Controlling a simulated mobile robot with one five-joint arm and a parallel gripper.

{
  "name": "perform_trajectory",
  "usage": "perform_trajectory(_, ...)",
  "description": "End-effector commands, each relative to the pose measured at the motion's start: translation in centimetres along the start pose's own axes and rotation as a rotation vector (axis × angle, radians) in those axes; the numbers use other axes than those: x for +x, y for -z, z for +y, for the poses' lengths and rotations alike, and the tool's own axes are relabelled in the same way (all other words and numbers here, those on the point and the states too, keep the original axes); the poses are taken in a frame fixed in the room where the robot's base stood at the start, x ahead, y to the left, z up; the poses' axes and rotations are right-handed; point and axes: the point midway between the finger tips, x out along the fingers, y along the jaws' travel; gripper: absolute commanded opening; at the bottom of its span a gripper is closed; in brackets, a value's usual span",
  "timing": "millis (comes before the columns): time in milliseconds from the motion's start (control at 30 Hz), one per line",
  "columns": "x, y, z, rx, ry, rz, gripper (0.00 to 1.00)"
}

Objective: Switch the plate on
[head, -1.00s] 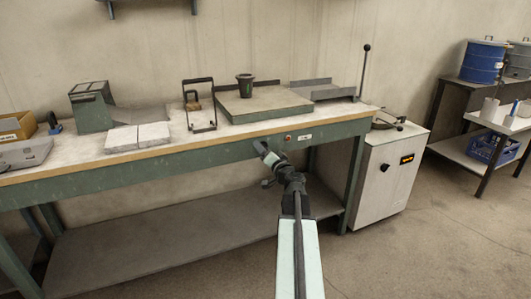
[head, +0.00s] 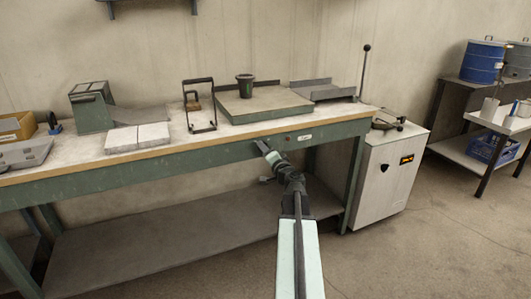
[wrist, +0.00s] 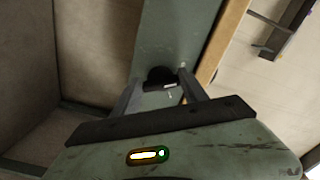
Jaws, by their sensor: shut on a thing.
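The plate (head: 262,104) is a square green slab with a grey top on the bench, with a dark cup standing on it. A black round knob (wrist: 160,74) sits on the bench's green front rail, with a small white label beside it. My gripper (head: 262,147) reaches up to this rail below the plate. In the wrist view its two fingers (wrist: 160,90) stand on either side of the knob and are shut on it. In the head view the gripper hides the knob. A small dark spot (head: 288,139) sits on the rail right of my gripper.
The bench (head: 170,158) also carries pale slabs (head: 137,137), a wire-handled frame (head: 199,104) and a grey tray (head: 322,91). A white cabinet (head: 385,185) with a lit display and a black knob stands at the right. The floor in front is clear.

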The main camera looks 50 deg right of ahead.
Motion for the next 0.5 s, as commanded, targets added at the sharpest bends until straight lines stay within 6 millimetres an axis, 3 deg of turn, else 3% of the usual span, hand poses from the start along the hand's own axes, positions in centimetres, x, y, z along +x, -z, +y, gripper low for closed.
perform_trajectory(500, -0.08, 0.2, -0.16, 0.489, -0.001, 0.004, 0.1)
